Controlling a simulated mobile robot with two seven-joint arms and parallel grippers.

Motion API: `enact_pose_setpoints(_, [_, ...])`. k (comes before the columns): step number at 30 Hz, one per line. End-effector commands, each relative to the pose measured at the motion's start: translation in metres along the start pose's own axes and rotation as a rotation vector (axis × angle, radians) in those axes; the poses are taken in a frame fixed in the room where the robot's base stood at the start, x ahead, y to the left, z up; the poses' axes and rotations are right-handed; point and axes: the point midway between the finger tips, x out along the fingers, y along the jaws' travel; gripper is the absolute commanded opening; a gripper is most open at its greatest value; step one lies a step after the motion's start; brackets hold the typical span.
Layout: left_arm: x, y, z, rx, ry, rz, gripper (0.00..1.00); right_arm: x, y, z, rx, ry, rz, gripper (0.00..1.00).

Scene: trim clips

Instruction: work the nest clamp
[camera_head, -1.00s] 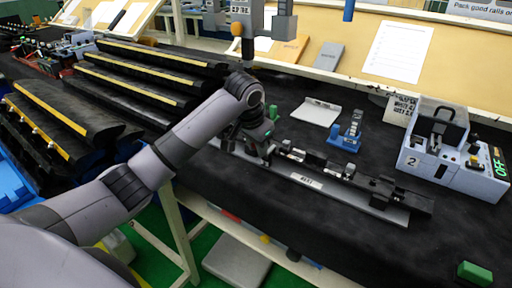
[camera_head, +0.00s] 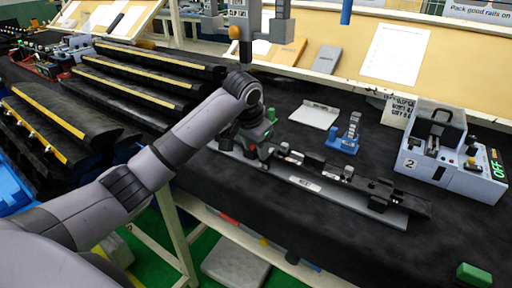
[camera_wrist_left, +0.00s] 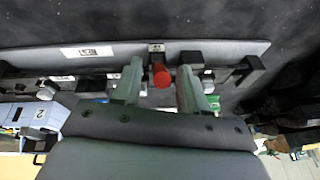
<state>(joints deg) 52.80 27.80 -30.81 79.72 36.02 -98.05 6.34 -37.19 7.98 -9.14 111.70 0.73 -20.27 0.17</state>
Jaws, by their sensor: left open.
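The nest (camera_head: 305,184) is a long grey base with a white label and black fixtures along it, lying on the dark bench. My left gripper (camera_head: 262,153) is over its left end, pointing down. In the left wrist view, the open fingers (camera_wrist_left: 159,69) stand either side of a red clamp knob (camera_wrist_left: 161,77), with gaps visible beside it. The nest's grey base (camera_wrist_left: 225,50) runs across behind them. The arm and gripper hide much of the clamp in the head view. My right gripper is not in view.
A grey tester box (camera_head: 455,155) marked 2 reads OFF at the right. A blue stand (camera_head: 346,138) and a white sheet (camera_head: 315,114) lie behind the nest. Black yellow-edged racks (camera_head: 140,75) fill the left. A green block (camera_head: 474,274) sits at front right.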

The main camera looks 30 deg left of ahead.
Motion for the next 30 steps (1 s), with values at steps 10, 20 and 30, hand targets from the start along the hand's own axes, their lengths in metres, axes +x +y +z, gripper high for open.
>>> enact_pose_setpoints(10, [-0.054, 0.000, -0.001, 0.000, 0.005, -0.001, 0.43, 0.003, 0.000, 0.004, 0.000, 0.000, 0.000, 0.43])
enact_pose_setpoints(20, [-0.065, 0.000, 0.000, 0.000, 0.001, 0.000, 0.43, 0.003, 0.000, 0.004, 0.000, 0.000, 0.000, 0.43])
enact_pose_setpoints(30, [-0.065, 0.000, 0.000, 0.000, 0.001, 0.000, 0.43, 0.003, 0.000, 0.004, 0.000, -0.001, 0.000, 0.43])
